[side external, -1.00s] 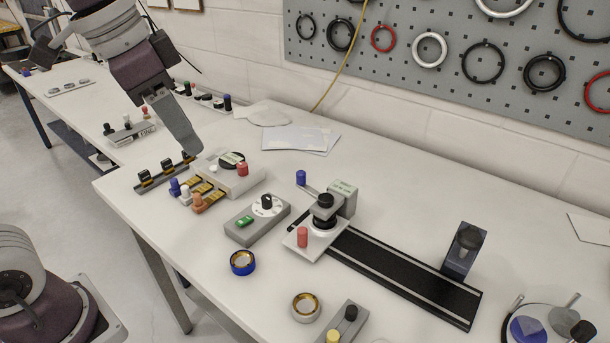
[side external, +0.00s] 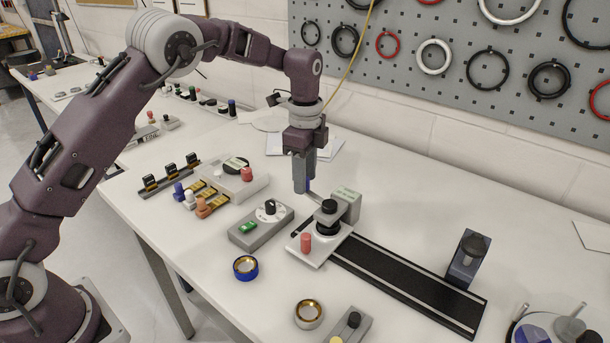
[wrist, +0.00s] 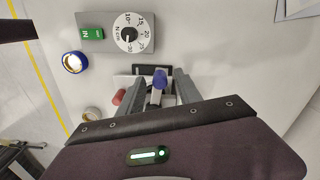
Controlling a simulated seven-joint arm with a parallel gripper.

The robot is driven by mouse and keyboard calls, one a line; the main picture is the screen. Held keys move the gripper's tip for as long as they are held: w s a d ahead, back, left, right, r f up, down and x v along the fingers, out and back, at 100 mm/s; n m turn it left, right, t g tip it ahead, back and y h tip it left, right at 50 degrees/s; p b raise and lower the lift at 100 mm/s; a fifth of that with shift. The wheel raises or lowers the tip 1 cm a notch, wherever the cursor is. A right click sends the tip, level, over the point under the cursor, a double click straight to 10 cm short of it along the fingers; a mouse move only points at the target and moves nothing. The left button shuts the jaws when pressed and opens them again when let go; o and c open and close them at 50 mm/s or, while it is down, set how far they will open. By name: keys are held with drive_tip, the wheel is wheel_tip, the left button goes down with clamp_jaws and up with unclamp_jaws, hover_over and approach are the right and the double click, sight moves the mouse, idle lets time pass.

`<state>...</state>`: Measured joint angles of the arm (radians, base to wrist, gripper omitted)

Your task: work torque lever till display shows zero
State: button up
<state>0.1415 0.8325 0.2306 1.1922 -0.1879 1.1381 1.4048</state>
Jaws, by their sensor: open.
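The torque lever carries a blue knob (wrist: 160,78) at its end, seen from above in the wrist view. Its metal arm (side external: 314,197) runs to the mirror fixture, which has a black knob (side external: 328,206) and a red post (side external: 306,242) on a pale plate. The pale green display (side external: 347,194) tops the grey block beside it; its digits are too small to read. My gripper (side external: 301,188) points straight down at the lever's end, and its fingers (wrist: 162,84) are open on either side of the blue knob. In the side view the fingers mostly hide the knob.
A grey dial box (side external: 262,226) with a green switch stands to the left, close to the fixture. A blue ring (side external: 246,268) and a brass-topped ring (side external: 309,314) lie in front. A black rail (side external: 410,285) extends right to a dark blue stand (side external: 466,260).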

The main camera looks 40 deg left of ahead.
drive_tip(key=shift+f, duration=0.1)
drive_tip(key=shift+c, duration=0.4)
clamp_jaws()
idle(1.0)
